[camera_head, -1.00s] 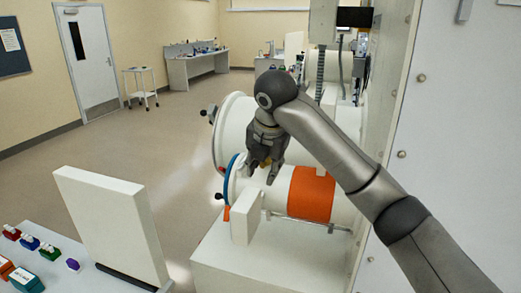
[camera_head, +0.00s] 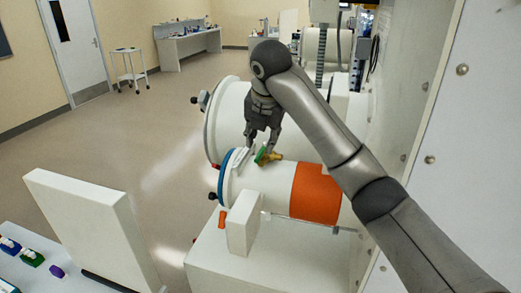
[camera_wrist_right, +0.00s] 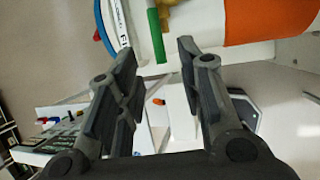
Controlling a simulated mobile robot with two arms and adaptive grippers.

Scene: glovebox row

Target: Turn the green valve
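The green valve handle (camera_head: 261,154) sits on a brass valve body (camera_head: 272,158) on top of the white cylinder with an orange band. In the right wrist view the green handle (camera_wrist_right: 157,34) is a straight bar at the top of the picture, beside the brass part (camera_wrist_right: 175,14). My right gripper (camera_head: 261,146) is just above the handle in the head view. In the right wrist view my right gripper (camera_wrist_right: 158,54) is open, with the bar's lower end lined up with the gap between the fingers. Contact cannot be told. My left gripper is out of view.
The white cylinder carries an orange band (camera_head: 314,192) and a blue end ring (camera_head: 223,177). A larger white cylinder (camera_head: 229,119) lies behind it. A white upright panel (camera_head: 89,227) stands at the left.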

